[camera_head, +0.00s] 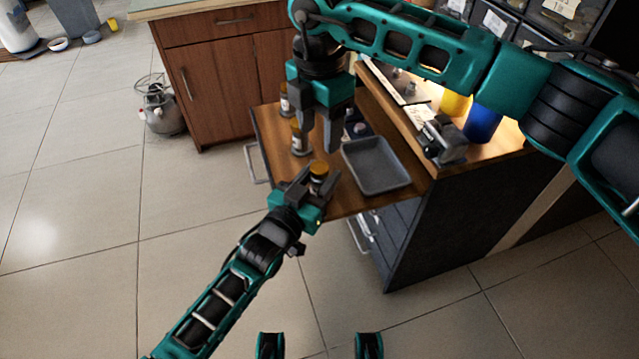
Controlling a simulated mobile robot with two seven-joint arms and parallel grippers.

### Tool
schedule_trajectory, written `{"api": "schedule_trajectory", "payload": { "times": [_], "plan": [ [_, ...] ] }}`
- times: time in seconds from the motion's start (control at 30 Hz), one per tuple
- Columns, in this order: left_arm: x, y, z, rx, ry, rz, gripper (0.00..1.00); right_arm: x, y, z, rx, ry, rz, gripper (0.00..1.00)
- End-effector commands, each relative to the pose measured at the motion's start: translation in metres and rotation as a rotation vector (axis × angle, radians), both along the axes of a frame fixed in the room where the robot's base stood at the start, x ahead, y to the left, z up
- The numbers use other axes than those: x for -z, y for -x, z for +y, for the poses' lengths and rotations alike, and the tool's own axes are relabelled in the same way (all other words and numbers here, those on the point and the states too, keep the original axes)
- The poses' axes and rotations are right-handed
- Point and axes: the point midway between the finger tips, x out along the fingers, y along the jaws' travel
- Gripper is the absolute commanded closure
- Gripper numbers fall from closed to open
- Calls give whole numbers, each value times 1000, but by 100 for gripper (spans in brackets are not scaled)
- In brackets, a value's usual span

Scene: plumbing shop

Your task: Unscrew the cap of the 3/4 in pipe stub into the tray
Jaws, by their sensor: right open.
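A short pipe stub with a brass-coloured cap (319,168) stands upright between the fingers of my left gripper (316,183), at the drawer-like wooden surface's near edge. The fingers look closed on its body, and the cap shows above them. My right gripper (322,138) points down, open and empty, just above and behind that cap. Two more capped stubs, one nearer (299,139) and one farther (285,98), stand to the left of my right gripper. I cannot read which stub is 3/4 in. The grey tray (402,184) lies to the right and looks empty.
A bench vise (442,140), a blue cylinder (483,122) and a yellow one (455,104) stand on the higher worktop right of the tray. A small dark box (357,127) sits behind the tray. Tiled floor (200,200) is open to the left.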

Motion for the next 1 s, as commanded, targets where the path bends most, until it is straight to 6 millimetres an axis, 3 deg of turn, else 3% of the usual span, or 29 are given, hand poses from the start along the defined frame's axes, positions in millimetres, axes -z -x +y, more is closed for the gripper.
{"api": "schedule_trajectory", "payload": {
  "times": [0.4, 0.73, 1.0],
  "plan": [
    [0, 0, 1, -1, -1, 0, 100, 0, 0, 0, 0, 0, 0, 43],
    [0, 0, 1, -1, -1, 0, 100, 0, 0, 1, 70, -1, 1, 43],
    [0, 0, 1, -1, -1, 0, 100, 0, 1, 2, 458, -3, 1, 43]
  ]
}}
